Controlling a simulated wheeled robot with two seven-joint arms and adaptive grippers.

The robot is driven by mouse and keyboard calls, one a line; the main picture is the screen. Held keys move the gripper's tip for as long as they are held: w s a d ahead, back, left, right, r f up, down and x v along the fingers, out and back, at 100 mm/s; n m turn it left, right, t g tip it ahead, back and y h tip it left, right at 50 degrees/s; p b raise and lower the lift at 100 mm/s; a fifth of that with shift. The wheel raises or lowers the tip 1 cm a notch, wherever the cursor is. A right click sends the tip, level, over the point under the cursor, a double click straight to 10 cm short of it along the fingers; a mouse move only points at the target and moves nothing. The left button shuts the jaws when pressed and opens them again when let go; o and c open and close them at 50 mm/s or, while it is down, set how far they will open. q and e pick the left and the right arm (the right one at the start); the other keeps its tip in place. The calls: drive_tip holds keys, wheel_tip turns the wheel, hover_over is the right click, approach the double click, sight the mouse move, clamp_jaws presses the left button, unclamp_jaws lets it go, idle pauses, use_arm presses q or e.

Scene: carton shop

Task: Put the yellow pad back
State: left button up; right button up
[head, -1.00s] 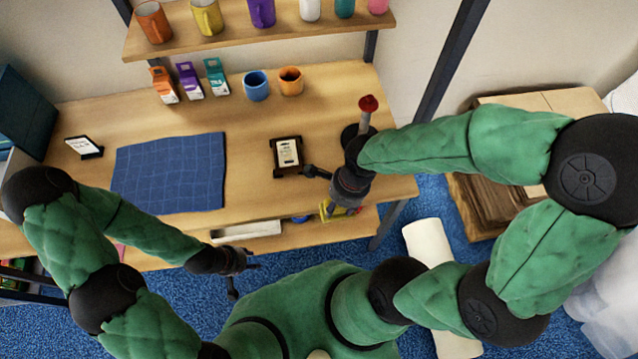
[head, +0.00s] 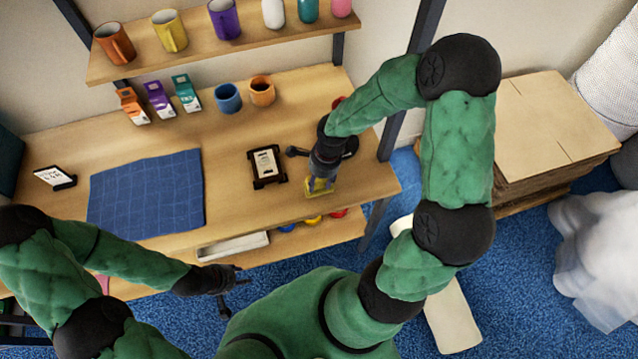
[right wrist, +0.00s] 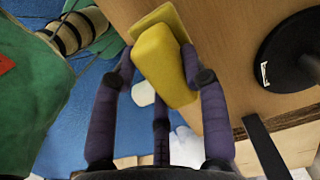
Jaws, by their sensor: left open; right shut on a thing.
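The yellow pad (right wrist: 165,65) is between the fingers of my right gripper (right wrist: 160,85), which is shut on it. In the right wrist view it looks like a thick yellow block with a flatter yellow plate behind it. In the head view the yellow pad (head: 320,187) shows below my right gripper (head: 322,178), over the front right of the wooden table (head: 225,150). I cannot tell whether it touches the tabletop. My left gripper (head: 232,284) is open and empty in front of the table's front edge.
A small black-framed card holder (head: 267,167) stands left of my right gripper. A round black base (right wrist: 290,52) is close to the pad. A blue cloth mat (head: 147,195) lies at left. Blue, yellow (head: 312,220) and red round things sit on the lower shelf.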

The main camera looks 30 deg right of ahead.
sight(319, 184)
drive_tip(key=shift+w+d+f, duration=0.1)
drive_tip(key=shift+w+f, duration=0.1)
drive_tip(key=shift+f, duration=0.1)
drive_tip(key=shift+w+f, duration=0.15)
drive_tip(key=shift+f, duration=1.5)
drive_tip(key=shift+f+b, duration=0.15)
drive_tip(key=shift+b, duration=0.25)
drive_tip(key=o, duration=1)
